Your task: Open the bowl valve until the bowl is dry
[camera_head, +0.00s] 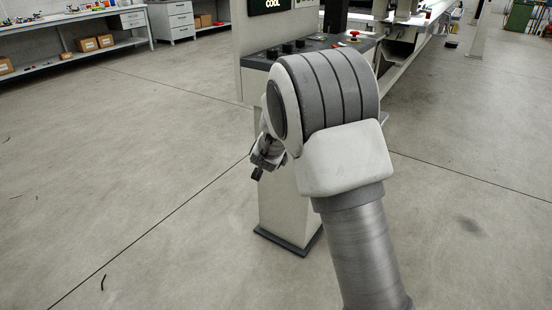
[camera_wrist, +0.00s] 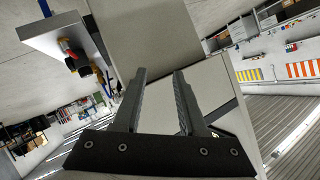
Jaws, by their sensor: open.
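My gripper (camera_wrist: 160,78) is open, with its two dark fingers apart and nothing between them. In the head view my gripper (camera_head: 263,164) hangs beside the pale console pedestal (camera_head: 284,212), partly hidden by my own arm. In the wrist view a small fitting (camera_wrist: 74,56) with red, yellow and black parts sits on a grey plate at the upper left, with blue tubing near it. I cannot tell whether this is the bowl and its valve. It is apart from my fingers. No bowl or water level can be made out in the head view.
The control console (camera_head: 300,47) has black knobs and a red emergency button (camera_head: 354,35). A workbench (camera_head: 85,58) with cardboard boxes stands at the back left, beside a drawer cabinet (camera_head: 172,20). The gantry bed (camera_head: 420,28) runs behind the console.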

